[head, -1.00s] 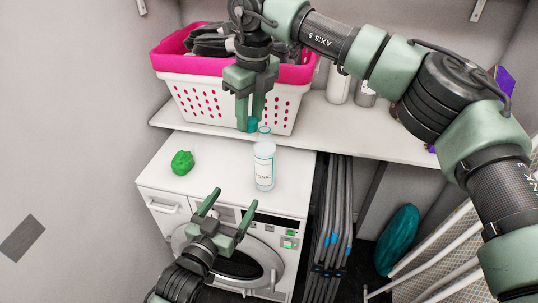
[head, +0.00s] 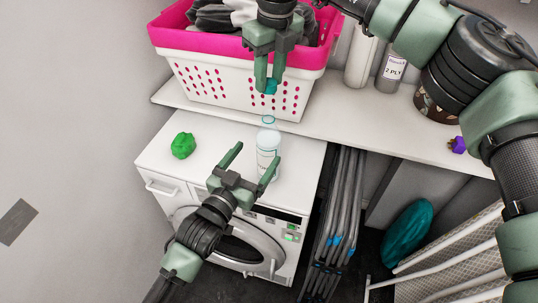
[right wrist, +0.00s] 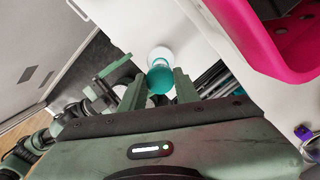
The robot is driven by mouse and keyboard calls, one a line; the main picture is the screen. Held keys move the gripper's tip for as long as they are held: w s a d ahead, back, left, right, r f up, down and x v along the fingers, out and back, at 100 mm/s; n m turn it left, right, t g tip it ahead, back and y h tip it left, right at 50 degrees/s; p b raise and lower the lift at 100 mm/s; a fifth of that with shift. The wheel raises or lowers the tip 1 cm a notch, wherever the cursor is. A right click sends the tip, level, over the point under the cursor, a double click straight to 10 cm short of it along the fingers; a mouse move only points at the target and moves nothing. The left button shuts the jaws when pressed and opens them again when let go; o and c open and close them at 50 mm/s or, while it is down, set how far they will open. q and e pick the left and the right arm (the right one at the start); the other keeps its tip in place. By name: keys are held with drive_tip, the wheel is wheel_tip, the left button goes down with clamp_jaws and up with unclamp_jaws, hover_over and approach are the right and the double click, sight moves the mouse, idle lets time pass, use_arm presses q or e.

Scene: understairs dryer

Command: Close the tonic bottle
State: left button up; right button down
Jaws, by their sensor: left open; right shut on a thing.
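The tonic bottle (head: 268,137) is clear with a white label and stands upright on top of the white washing machine. A teal ring shows at its open neck. My right gripper (head: 269,84) is shut on the teal cap (head: 270,88) and holds it above the bottle's neck, apart from it. In the right wrist view the cap (right wrist: 160,80) sits between the fingers, with the bottle (right wrist: 160,53) partly hidden behind it. Contact cannot be told.
A green crumpled object (head: 183,145) lies on the machine at left. The white shelf (head: 330,126) behind bears a pink-rimmed laundry basket (head: 200,85), close to my right gripper, and several containers. Folded grey poles (head: 338,210) stand right of the machine.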

use_arm(q)
drive_tip(key=x, duration=1)
drive_tip(key=shift+w, duration=0.2)
clamp_jaws()
use_arm(e)
hover_over(267, 111)
drive_tip(key=shift+s+d+f, duration=0.1)
drive_tip(key=shift+s+f, duration=0.05)
drive_tip(key=shift+f, duration=1.1)
drive_tip(key=shift+s+d+f, duration=0.1)
drive_tip(key=shift+f, duration=1.1)
